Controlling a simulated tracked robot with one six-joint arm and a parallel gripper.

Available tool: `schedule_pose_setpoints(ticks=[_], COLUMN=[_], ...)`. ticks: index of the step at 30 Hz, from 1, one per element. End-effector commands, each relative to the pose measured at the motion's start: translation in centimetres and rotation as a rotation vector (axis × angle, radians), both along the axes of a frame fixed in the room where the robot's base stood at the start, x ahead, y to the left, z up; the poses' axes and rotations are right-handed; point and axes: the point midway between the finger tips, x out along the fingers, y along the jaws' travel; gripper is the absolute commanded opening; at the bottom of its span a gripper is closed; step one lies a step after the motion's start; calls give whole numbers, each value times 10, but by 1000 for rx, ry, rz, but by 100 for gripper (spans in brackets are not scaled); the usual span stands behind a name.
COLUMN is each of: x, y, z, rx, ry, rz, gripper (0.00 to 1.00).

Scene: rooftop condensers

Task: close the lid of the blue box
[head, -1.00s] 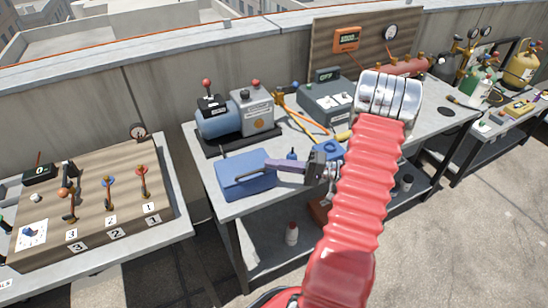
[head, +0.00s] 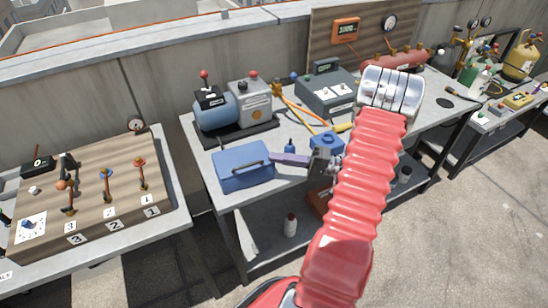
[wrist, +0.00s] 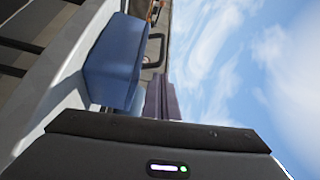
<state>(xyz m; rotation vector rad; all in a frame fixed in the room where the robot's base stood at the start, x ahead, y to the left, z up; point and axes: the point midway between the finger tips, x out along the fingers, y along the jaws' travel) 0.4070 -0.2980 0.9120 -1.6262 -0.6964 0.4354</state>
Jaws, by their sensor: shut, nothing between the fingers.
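The blue box (head: 243,172) stands near the front left corner of the middle workbench. Its lid looks down flat on the body, with a dark handle on it; I see no gap. In the wrist view the blue box (wrist: 113,62) appears turned on its side, with the handle (wrist: 155,50) standing out from it. My gripper (head: 276,158) is shut and empty, just to the right of the box, its purple fingers pointing left at the lid's right end. The fingers also show in the wrist view (wrist: 162,100). I cannot tell whether they touch the box.
A blue and grey pump (head: 232,108) stands behind the box. A small blue bottle (head: 290,147) and a blue item (head: 327,143) are near my gripper. A grey case (head: 326,92) is farther back. A board with levers (head: 100,190) lies on the left table.

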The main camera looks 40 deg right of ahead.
Motion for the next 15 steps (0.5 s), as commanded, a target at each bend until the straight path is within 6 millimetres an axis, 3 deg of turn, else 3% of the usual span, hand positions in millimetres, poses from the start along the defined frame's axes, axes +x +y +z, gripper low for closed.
schedule_pose_setpoints(ticks=[15], x=[-67], y=[-59], z=[-11], rx=[-1], ry=[0], rz=[-4], gripper=[0])
